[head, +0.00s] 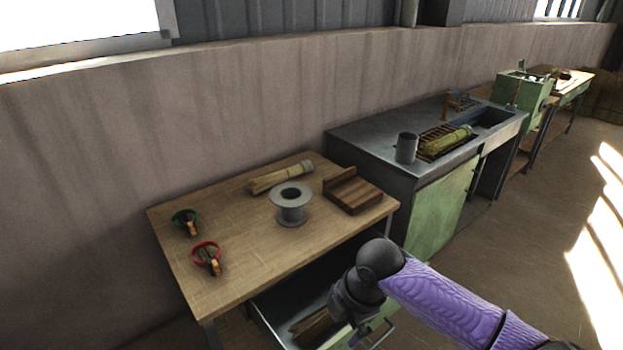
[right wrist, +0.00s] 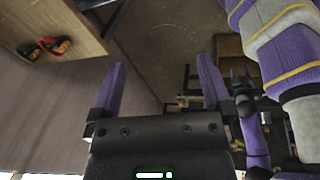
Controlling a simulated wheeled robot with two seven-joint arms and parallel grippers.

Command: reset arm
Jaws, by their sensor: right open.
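My right gripper (right wrist: 160,85) is open in the right wrist view, with its two purple fingers apart and nothing between them. In the head view my right arm comes in from the lower right, and its dark wrist hangs in front of the wooden table (head: 230,280), over the open drawer (head: 275,312). The fingertips are hard to make out there. My left gripper is not in the head view. Purple and white parts of my own body show at the right of the right wrist view; a small pronged part among them is too unclear to read.
The table carries a grey spool (head: 291,205), a straw bundle (head: 281,178), a brown wooden block (head: 352,192), and green-handled (head: 185,222) and red-handled (head: 207,258) tools. A metal sink bench (head: 375,135) with a grey cup (head: 406,148) stands behind. Open floor (head: 540,200) lies right.

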